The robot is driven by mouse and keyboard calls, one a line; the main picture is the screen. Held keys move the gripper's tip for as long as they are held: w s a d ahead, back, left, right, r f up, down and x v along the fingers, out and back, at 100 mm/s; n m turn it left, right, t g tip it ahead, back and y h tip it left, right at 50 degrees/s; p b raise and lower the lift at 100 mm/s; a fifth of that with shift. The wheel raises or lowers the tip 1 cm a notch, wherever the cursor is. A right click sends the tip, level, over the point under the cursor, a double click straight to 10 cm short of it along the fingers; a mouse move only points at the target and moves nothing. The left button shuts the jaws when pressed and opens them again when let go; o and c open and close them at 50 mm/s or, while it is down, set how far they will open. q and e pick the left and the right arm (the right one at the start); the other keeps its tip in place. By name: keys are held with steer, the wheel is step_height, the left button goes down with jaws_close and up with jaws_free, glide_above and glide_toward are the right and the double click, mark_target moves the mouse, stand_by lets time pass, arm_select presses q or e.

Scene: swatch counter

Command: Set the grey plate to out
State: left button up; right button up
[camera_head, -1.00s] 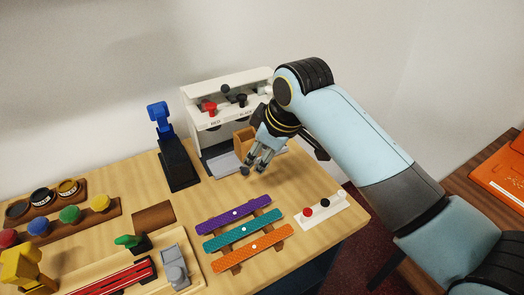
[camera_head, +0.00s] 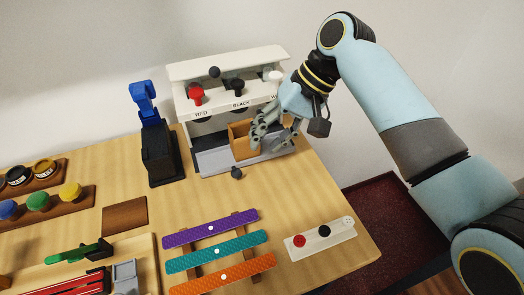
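The grey plate (camera_head: 213,164) lies flat at the foot of the white dispenser (camera_head: 227,66), and its front part shows on the wooden counter. A small dark knob (camera_head: 236,173) is at the middle of its front edge. A brown open box (camera_head: 239,142) stands on the plate and hides part of it. My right gripper (camera_head: 272,142) is above the plate's right part, just right of the box, with its fingers apart and nothing visible between them. It is clear of the knob. How far the plate is pulled out is hard to judge. My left gripper is out of view.
A blue and black stand (camera_head: 158,150) is left of the dispenser. Purple, teal and orange strips (camera_head: 217,251) lie in front. A white block with red and black buttons (camera_head: 320,239) is at the right. Bare counter lies between plate and strips.

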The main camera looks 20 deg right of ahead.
glide_above(240, 165)
steer(key=s+d, duration=0.2)
steer(key=f, duration=0.5)
steer(key=shift+s+a+f, duration=0.1)
steer(key=shift+a, duration=0.15)
steer(key=x, duration=0.3)
steer(key=shift+a+f, duration=0.1)
steer(key=shift+a, duration=0.05)
steer(key=shift+f, duration=0.2)
steer(key=shift+a, duration=0.1)
steer(key=shift+c, duration=0.6)
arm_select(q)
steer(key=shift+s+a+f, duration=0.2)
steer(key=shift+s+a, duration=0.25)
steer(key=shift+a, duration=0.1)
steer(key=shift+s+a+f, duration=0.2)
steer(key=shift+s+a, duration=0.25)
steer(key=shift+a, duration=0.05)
arm_select(e)
jaws_close()
